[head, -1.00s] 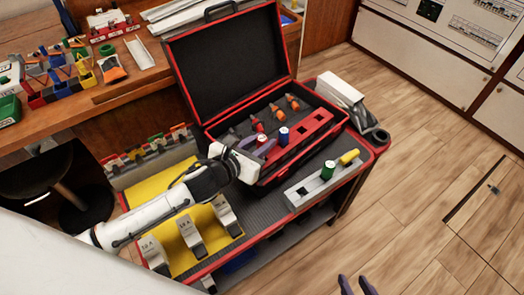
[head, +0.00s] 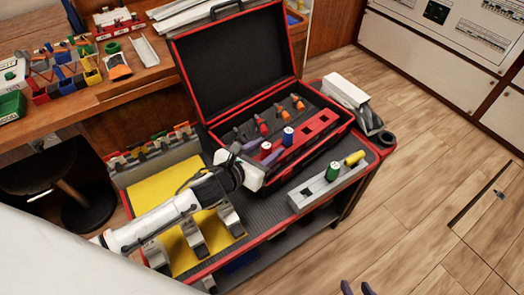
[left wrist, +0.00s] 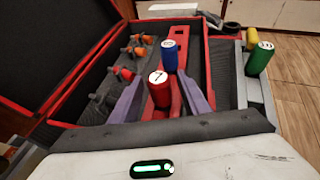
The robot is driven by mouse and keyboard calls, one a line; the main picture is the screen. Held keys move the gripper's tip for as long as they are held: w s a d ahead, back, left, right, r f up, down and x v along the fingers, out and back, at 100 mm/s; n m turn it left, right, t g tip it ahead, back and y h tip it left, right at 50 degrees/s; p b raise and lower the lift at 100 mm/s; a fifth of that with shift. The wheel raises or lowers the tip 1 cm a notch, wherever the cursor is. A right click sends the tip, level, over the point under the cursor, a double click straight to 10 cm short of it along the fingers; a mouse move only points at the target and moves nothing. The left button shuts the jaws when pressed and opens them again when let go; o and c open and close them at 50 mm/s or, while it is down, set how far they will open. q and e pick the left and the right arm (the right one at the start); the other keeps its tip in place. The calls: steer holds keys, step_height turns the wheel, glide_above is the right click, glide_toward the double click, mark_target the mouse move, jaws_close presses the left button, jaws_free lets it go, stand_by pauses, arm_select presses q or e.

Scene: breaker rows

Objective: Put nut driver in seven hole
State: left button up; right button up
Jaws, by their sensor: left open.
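A red-handled nut driver (left wrist: 158,92) with a 7 on its white top stands in the red rack (head: 318,122) inside the open case. My left gripper (left wrist: 164,97) is open, with one purple finger on each side of the red handle; it also shows in the head view (head: 262,152). Whether the fingers touch the handle cannot be told. A blue-handled driver (head: 288,136) stands behind it in the same rack. A grey rack (head: 325,188) beside the case holds a green-handled driver (head: 333,171) and a yellow-handled one (head: 354,158). My right gripper (head: 357,288) is open and empty at the bottom edge.
The black case (head: 232,75) has its lid raised at the back, with several orange-ended tools inside. A yellow mat (head: 165,187) with grey breakers lies on the cart's left. A white box (head: 346,91) stands at the right rear.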

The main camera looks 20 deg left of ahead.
arm_select(q)
steer(key=p+v, duration=0.1)
steer(key=v, duration=1.1)
steer(key=shift+p, duration=0.4)
